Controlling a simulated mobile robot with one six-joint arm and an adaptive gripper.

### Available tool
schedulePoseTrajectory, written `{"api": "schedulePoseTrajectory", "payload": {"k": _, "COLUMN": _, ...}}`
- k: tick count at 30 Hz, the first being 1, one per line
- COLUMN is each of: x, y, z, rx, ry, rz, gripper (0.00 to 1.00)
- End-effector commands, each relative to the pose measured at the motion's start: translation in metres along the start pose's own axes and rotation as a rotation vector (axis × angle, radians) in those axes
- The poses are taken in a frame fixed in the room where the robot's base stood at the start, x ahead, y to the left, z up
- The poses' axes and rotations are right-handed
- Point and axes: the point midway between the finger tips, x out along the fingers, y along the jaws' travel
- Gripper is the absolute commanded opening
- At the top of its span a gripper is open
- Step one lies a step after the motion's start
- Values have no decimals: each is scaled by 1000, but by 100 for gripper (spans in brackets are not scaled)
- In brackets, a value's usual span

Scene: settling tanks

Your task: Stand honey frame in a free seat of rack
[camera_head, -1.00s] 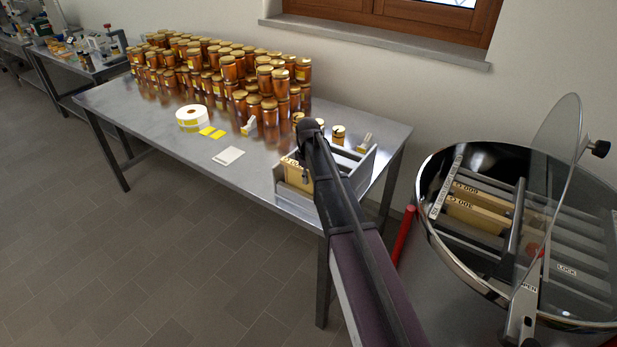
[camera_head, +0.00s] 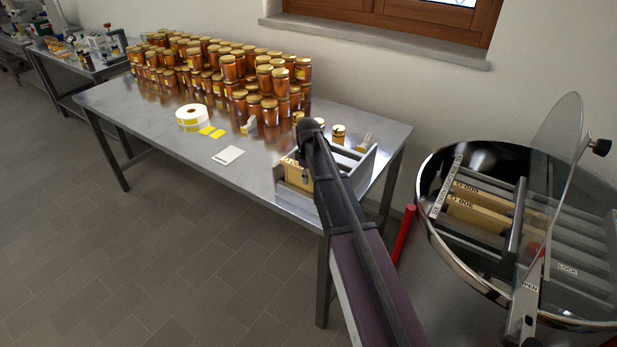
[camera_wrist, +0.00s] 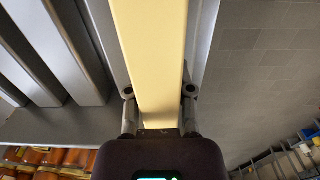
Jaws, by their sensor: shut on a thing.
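The honey frame (camera_head: 299,178) is a pale wooden piece with dark lettering, at the front side of the grey rack (camera_head: 364,168) on the steel table. In the wrist view the pale yellow honey frame (camera_wrist: 152,55) runs lengthwise between my fingers. My gripper (camera_wrist: 160,112) is shut on it. Grey rack walls (camera_wrist: 92,40) run along its left, and a narrow grey strip shows along its right. The frame appears to be in the rack's outermost seat; its lower edge is hidden. Empty slots show to its left. In the head view my arm hides part of the rack.
Stacked honey jars (camera_head: 230,75), a label roll (camera_head: 192,117) and a white pad (camera_head: 228,155) are on the table (camera_head: 140,110). The extractor drum (camera_head: 440,255) at right holds more frames (camera_head: 475,212) under a raised clear lid (camera_head: 560,150). The floor in front is clear.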

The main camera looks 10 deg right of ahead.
Motion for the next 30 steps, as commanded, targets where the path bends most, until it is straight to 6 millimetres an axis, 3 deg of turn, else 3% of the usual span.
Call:
{"api": "schedulePoseTrajectory", "payload": {"k": 15, "x": 3, "y": 0, "z": 0, "rx": 0, "ry": 0, "rz": 0, "gripper": 0}}
{"api": "schedulePoseTrajectory", "payload": {"k": 16, "x": 3, "y": 0, "z": 0, "rx": 0, "ry": 0, "rz": 0, "gripper": 34}}
{"api": "schedulePoseTrajectory", "payload": {"k": 20, "x": 3, "y": 0, "z": 0, "rx": 0, "ry": 0, "rz": 0, "gripper": 71}}
{"api": "schedulePoseTrajectory", "payload": {"k": 30, "x": 3, "y": 0, "z": 0, "rx": 0, "ry": 0, "rz": 0, "gripper": 71}}
